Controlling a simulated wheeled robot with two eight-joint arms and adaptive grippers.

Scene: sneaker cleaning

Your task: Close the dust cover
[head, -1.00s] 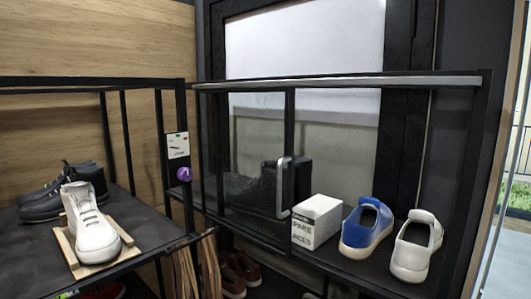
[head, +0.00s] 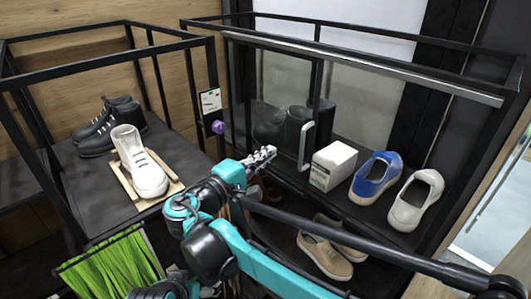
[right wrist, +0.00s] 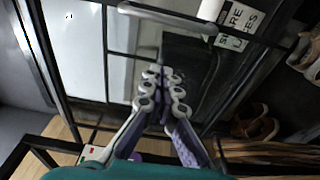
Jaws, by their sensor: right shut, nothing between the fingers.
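The dust cover (head: 275,85) is a clear panel in a dark frame on the front of the right-hand rack. It stands across the rack's left part, with black boots (head: 297,125) visible behind it. Its pale upright handle (head: 306,146) is on its right edge; the handle also shows at the top of the right wrist view (right wrist: 165,17). My right gripper (head: 268,153) is shut and empty, in front of the panel and left of the handle, with a visible gap in the wrist view (right wrist: 163,75). My left gripper is out of view.
The rack's right part is open at the front, with a white box (head: 333,165), a blue-and-white shoe (head: 375,178) and a white shoe (head: 416,200). Tan shoes (head: 325,255) sit below.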

